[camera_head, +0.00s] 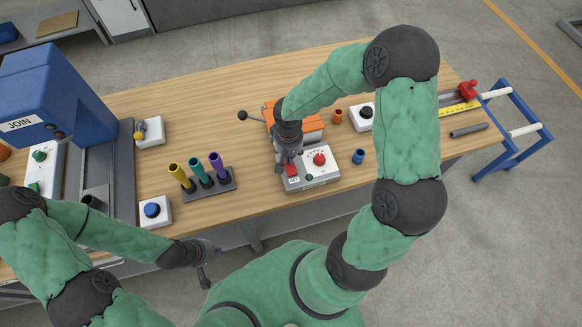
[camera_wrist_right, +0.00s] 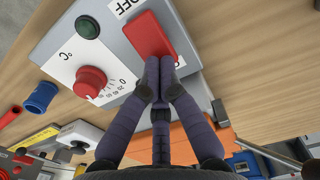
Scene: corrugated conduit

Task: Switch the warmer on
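The warmer is a light grey box (camera_head: 322,181) with a red rocker switch (camera_wrist_right: 148,36), a red temperature knob (camera_wrist_right: 91,82) marked °C and a dark green lamp (camera_wrist_right: 87,27). An OFF label is beside one end of the switch; the label at the other end is mostly hidden by my fingers. My right gripper (camera_wrist_right: 160,72) has its fingertips together with nothing between them. They are at the switch's end away from OFF; I cannot tell whether they press it. My left gripper (camera_head: 206,268) is apart from everything at the table's front edge, its fingers spread and empty.
An orange block-like unit (camera_head: 312,124) with a black-knobbed lever (camera_head: 243,115) stands right behind the warmer. A blue cup-like piece (camera_head: 358,156) is close to its right. A rack with coloured tubes (camera_head: 212,186) stands left, with free wood between.

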